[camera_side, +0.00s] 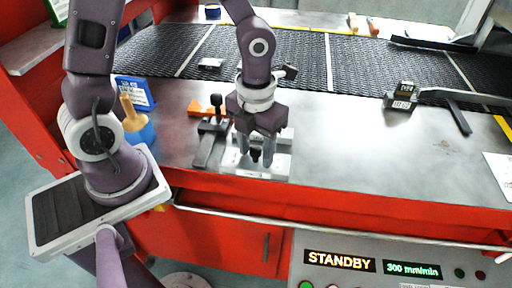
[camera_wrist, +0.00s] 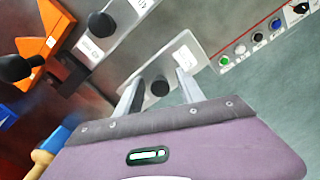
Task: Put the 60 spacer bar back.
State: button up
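Two pale metal bars with dark knobs show in the wrist view. The nearer bar (camera_wrist: 204,60) has a dark knob (camera_wrist: 160,86) and a small white label. The farther bar (camera_wrist: 122,13) has its own round knob (camera_wrist: 100,24) and a label too blurred to read surely. I cannot tell which is the 60 spacer bar. My gripper (camera_wrist: 159,92) is open, with the near knob between its fingers and visible gaps on both sides. In the side view my gripper (camera_side: 256,160) points down over the metal bars (camera_side: 277,165) by the bench's front edge.
A black clamp (camera_side: 208,148) and orange piece (camera_side: 201,107) stand just left of my gripper. A blue box (camera_side: 136,92) and wooden-handled brush (camera_side: 131,117) are farther left. The mesh belt (camera_side: 300,58) runs behind; a black-and-grey block (camera_side: 402,99) sits right. The bench's middle right is clear.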

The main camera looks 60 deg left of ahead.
aim_at(256, 148)
notch_tip(256, 148, up, 12)
jog(key=s+a+r+n+t, duration=0.2)
jog(key=s+n, duration=0.3)
jog(key=n, duration=1.1)
jog(key=s+a+r+n+t, duration=0.2)
jog(key=s+n, duration=0.4)
jog(key=n, duration=1)
jog(key=shift+s+a+r+t, duration=0.2)
jog(key=shift+s+r+t, duration=0.05)
jog(key=shift+r+t, duration=0.5)
